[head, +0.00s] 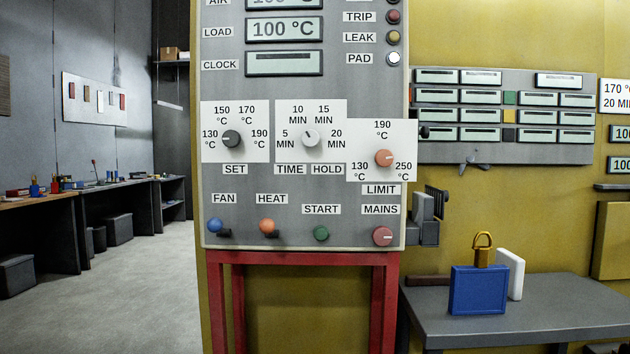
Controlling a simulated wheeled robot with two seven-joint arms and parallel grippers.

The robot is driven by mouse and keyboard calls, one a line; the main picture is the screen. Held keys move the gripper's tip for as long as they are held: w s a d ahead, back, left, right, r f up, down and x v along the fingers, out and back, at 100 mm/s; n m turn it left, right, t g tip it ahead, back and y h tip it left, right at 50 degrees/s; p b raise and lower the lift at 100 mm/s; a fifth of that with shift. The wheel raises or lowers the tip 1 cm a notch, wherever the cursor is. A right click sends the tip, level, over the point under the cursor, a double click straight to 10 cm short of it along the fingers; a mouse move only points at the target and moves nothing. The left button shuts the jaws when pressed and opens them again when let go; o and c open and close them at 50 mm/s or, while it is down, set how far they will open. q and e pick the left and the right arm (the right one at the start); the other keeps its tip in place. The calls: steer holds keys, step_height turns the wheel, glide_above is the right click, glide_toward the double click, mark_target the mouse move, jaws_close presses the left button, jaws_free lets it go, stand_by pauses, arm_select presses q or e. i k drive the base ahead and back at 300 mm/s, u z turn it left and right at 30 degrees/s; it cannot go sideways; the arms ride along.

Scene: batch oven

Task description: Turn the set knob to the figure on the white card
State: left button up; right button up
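The set knob (231,139) is a dark round knob on the grey control panel, above the SET label. Its dial plate (262,108) reads 130, 150, 170 and 190 °C. The knob's pale mark seems to point left, toward 130 °C. The white card (615,97) is on the right wall, cut by the picture's edge, and reads 170 °C and 20 MIN. Neither of my grippers shows in the head view.
Beside the set knob are the pale time knob (310,138) and the orange limit knob (384,158). Below are fan (215,225), heat (267,226), start (321,233) and mains (382,236) controls. A grey table (560,310) holds a blue padlock-like block (478,290).

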mark_target(230, 139)
steer(key=u, duration=1.45)
steer(key=i, duration=1.85)
steer(key=z, duration=1.45)
